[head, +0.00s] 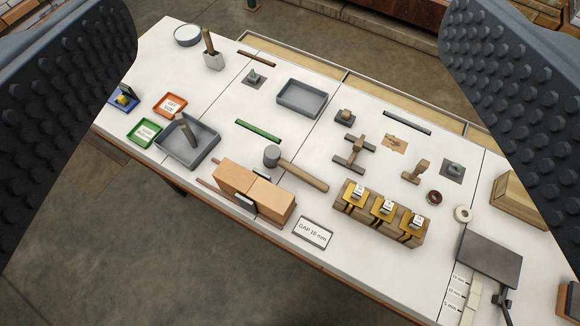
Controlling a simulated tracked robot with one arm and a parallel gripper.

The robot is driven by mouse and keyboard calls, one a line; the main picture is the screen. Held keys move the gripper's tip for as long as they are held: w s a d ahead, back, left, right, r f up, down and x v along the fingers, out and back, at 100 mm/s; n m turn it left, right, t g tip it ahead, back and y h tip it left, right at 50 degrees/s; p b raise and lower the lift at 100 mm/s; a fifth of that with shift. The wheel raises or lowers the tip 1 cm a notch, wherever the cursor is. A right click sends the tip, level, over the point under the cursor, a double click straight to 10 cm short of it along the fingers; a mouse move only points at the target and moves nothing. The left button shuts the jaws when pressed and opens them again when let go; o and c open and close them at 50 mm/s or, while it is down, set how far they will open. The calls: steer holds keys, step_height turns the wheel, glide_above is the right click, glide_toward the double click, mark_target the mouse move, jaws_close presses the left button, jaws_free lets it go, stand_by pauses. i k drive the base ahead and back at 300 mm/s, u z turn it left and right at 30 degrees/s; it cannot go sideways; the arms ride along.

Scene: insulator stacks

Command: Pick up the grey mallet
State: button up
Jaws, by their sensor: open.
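The grey mallet (297,169) lies on the white table near its middle. Its grey head (272,156) points to the left and its brown wooden handle runs down to the right. My gripper (288,100) is open, with its two dark studded fingers at the left and right edges of the view. Nothing is between the fingers close up. The mallet lies well beyond the fingers, on the table below, and is apart from them.
Tan blocks (254,191) stand just in front of the mallet. A wooden block with yellow pieces (382,212) is to its right. A grey tray (187,146) is to its left, and another grey tray (302,98) lies behind. A green bar (258,131) lies behind the head.

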mark_target(272, 158)
steer(key=u, duration=0.05)
steer(key=k, duration=0.65)
steer(key=z, duration=0.35)
steer(key=i, duration=1.05)
steer(key=z, duration=0.5)
steer(key=i, duration=0.55)
steer(key=z, duration=0.05)
